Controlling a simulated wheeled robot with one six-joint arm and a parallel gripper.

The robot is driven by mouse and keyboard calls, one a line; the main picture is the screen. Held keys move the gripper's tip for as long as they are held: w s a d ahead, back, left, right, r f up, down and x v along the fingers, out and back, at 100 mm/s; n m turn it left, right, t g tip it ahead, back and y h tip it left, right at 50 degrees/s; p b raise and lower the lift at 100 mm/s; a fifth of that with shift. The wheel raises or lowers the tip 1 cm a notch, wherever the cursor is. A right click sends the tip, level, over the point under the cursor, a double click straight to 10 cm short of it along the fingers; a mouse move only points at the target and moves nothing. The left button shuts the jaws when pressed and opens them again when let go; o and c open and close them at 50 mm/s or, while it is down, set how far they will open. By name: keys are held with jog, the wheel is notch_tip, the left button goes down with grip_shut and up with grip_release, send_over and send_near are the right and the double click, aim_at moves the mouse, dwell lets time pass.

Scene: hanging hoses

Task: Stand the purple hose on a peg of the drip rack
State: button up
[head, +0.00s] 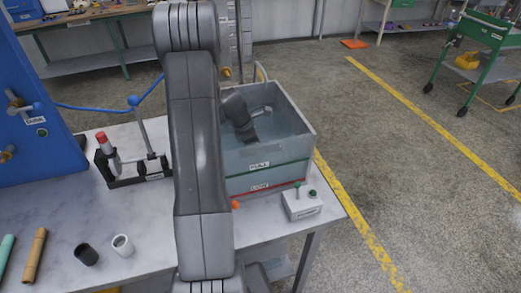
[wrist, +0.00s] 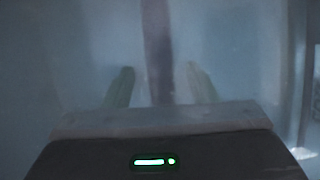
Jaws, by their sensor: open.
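A dark purple upright band, which looks like the purple hose (wrist: 157,45), shows in the murky wrist view. It runs between the two fingers of my gripper (wrist: 160,82), which are apart with a gap on each side. In the head view my gripper (head: 248,134) reaches down into the clear tank (head: 277,154); its fingertips and the hose are not clear there. A black-based stand (head: 126,179) with upright metal rods is left of my arm. Its label is too small to read, so I cannot tell whether it is the drip rack.
A teal tube (head: 6,249) and a tan tube (head: 35,255) lie at the table's left, near a black cup (head: 86,254) and a white cup (head: 122,245). A switch box (head: 302,203) sits by the tank. A blue panel (head: 38,110) stands at left.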

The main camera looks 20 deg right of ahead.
jog(key=shift+d+f, duration=0.1)
jog(key=shift+f, duration=0.15)
grip_shut()
jog(key=shift+r, duration=0.1)
